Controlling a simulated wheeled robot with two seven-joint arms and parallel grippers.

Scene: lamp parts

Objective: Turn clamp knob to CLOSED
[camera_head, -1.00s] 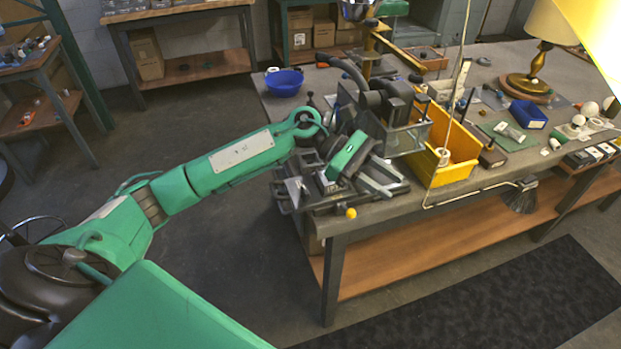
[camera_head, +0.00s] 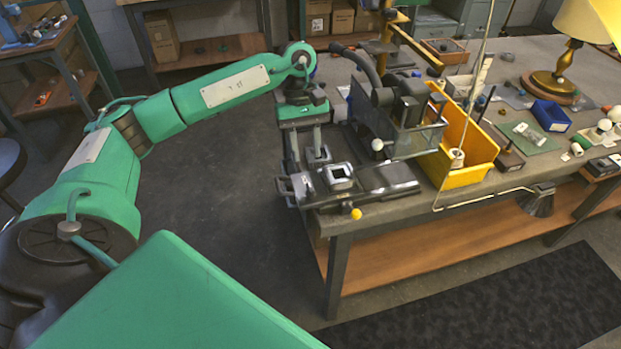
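A dark grey metal clamp fixture (camera_head: 375,184) sits on the near left corner of the workbench. It has a square light-rimmed piece (camera_head: 338,177) on top and a small yellow ball (camera_head: 356,213) at its front edge. A white ball (camera_head: 377,145) shows just behind it. I cannot tell which part is the clamp knob, and no CLOSED marking is readable. My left gripper (camera_head: 305,158) points down at the left end of the fixture, its two fingers apart with nothing seen between them. Whether the fingertips touch the fixture is unclear. My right gripper is out of view.
A clear-walled machine with a dark hose (camera_head: 358,62) stands right behind the fixture. A yellow bin (camera_head: 470,165) and a thin upright pole are to its right. A brass lamp (camera_head: 555,80) stands farther back. The floor left of the bench is clear.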

